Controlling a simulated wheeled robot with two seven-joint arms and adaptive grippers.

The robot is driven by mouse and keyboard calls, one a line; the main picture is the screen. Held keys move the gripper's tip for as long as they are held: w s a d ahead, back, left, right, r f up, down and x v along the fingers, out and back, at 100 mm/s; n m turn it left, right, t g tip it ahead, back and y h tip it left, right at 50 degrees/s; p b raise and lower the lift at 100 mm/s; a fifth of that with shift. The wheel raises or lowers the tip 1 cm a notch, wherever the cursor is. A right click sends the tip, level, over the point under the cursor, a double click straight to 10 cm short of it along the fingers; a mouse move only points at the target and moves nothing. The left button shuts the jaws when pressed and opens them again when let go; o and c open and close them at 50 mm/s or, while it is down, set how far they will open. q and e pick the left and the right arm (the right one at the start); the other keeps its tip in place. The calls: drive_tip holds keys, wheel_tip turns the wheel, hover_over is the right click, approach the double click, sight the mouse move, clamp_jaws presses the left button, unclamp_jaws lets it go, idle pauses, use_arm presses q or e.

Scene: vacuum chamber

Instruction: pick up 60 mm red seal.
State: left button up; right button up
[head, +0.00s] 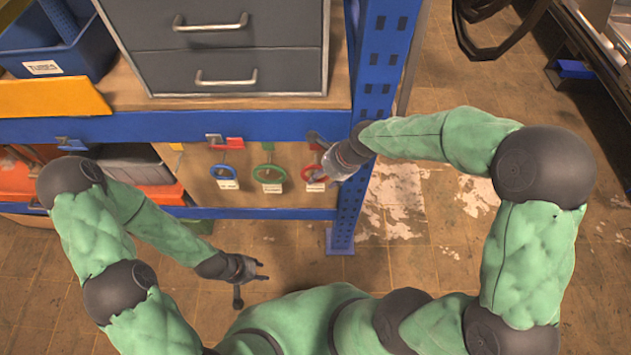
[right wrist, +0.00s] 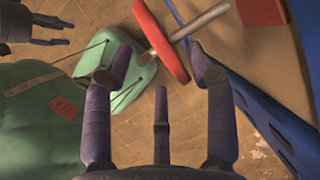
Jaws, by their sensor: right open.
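The red seal (head: 312,173) hangs on a peg below the blue shelf beam, at the right end of a row of rings; a white tag hangs under it. In the right wrist view the red seal (right wrist: 163,45) shows nearly edge-on with the grey peg through it. My right gripper (head: 323,158) is at the red seal and partly covers it. Its fingers (right wrist: 158,62) are open, apart on either side of the ring's lower part; contact cannot be told. My left gripper (head: 250,278) is open and empty, low in front of the shelf.
A blue ring (head: 223,171) and a green ring (head: 270,173) hang left of the red seal, each with a tag. Grey drawers (head: 225,50) sit above; the floor in front is open.

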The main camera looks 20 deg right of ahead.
sight(316, 183)
drive_tip(key=b+x, duration=0.2)
drive_tip(key=x, duration=0.3)
clamp_jaws()
